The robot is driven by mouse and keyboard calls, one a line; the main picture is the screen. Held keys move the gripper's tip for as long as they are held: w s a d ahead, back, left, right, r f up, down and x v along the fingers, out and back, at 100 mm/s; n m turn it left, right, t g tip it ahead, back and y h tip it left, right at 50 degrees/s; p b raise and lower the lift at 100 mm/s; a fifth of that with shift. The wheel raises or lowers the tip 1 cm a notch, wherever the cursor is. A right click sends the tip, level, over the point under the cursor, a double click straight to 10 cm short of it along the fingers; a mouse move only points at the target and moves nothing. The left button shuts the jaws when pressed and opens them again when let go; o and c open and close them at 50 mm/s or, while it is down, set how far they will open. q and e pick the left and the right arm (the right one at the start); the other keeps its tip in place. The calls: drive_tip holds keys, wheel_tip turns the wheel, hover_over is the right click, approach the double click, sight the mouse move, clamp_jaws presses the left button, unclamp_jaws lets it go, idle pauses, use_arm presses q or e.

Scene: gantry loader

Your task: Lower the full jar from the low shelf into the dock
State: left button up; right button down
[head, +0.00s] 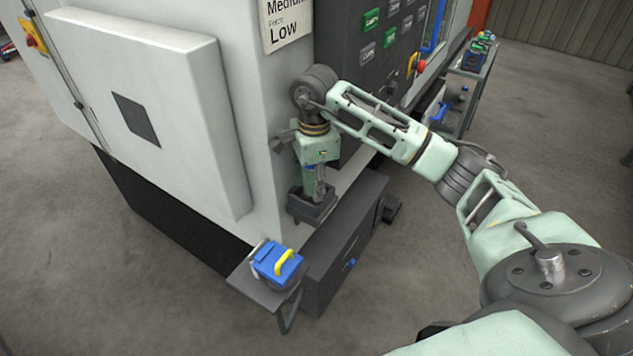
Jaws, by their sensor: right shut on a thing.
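My right gripper (314,180) points down beside the front of the white machine and is shut on a narrow thing (312,188), probably the jar. Only a small part of that thing shows; its fill cannot be seen. Right beneath it is a dark square holder (311,208), probably the dock. Whether the thing touches it or is inside it, I cannot tell. My left gripper is not in view.
A blue box (272,263) with a yellow handle sits on a small grey shelf (252,291) at lower front. A dark control panel (352,42) with several buttons is behind my arm. A far cart (462,75) holds several small items. The floor in front is clear.

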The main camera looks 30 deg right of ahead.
drive_tip(key=shift+s+a+f, duration=0.1)
drive_tip(key=shift+a+f, duration=0.05)
drive_tip(key=shift+f, duration=0.35)
drive_tip(key=shift+s+a+f, duration=0.1)
drive_tip(key=shift+f, duration=0.4)
drive_tip(key=c, duration=1)
unclamp_jaws()
drive_tip(key=shift+w+d+r, duration=0.1)
drive_tip(key=shift+w+r, duration=0.05)
drive_tip(key=shift+r, duration=0.35)
wheel_tip(320, 180, up, 12)
drive_tip(key=shift+r, duration=0.1)
